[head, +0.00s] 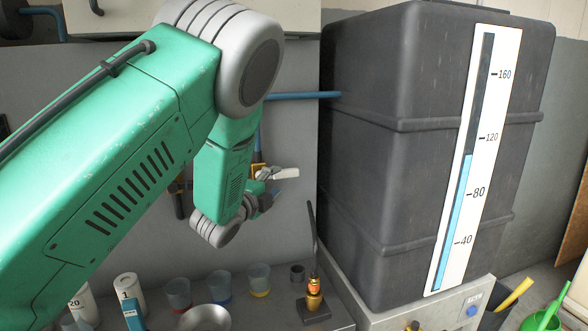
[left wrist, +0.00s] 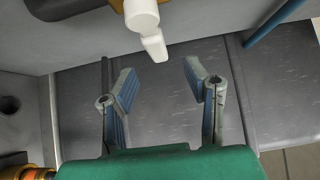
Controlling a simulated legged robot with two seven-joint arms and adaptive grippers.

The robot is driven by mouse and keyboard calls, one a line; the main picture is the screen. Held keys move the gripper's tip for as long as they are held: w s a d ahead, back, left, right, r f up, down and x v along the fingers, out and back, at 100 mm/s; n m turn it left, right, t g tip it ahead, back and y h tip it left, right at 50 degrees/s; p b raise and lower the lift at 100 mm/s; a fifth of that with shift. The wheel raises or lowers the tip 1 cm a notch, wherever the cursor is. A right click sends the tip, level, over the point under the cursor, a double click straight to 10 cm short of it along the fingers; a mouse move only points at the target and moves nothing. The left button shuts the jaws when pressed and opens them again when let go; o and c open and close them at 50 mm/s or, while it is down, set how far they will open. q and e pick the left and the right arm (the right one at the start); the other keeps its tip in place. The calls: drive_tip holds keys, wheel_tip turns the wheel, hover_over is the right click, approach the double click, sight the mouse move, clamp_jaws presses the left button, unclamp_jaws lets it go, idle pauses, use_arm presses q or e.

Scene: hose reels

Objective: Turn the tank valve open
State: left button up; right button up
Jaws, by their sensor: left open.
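The dark grey tank (head: 385,160) stands on the right, with a level gauge (head: 475,160) whose blue column reaches a little above 100. A blue pipe (head: 305,96) runs left from it and turns down behind my arm. A white lever (head: 287,173) shows beside my left gripper (head: 262,192). In the left wrist view the white lever (left wrist: 145,25) hangs from a brownish-yellow body at the top edge, probably the valve. My left gripper (left wrist: 160,75) is open and empty there, its fingertips short of the lever and to either side of it. My right gripper is out of view.
Several cups (head: 220,284) and a metal bowl (head: 205,318) stand on the bench below my arm. A brass nozzle (head: 313,290) stands upright in a dark base. A green watering can (head: 545,315) is at the lower right. The grey wall is close behind the gripper.

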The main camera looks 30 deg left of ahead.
sight(292, 171)
use_arm(q)
drive_tip(key=shift+w+a+f+p, duration=0.1)
drive_tip(key=shift+w+p, duration=0.05)
drive_tip(key=shift+w, duration=1.5)
drive_tip(key=shift+w+a+f+p, duration=0.1)
drive_tip(key=shift+w+a, duration=0.05)
drive_tip(key=shift+w, duration=1.45)
drive_tip(key=shift+w+a+p, duration=0.1)
drive_tip(key=shift+w+p, duration=0.05)
drive_tip(key=shift+w, duration=1.5)
drive_tip(key=shift+a, duration=0.3)
drive_tip(key=c, duration=0.9)
drive_tip(key=shift+a+f, duration=0.1)
drive_tip(key=shift+a, duration=0.05)
clamp_jaws()
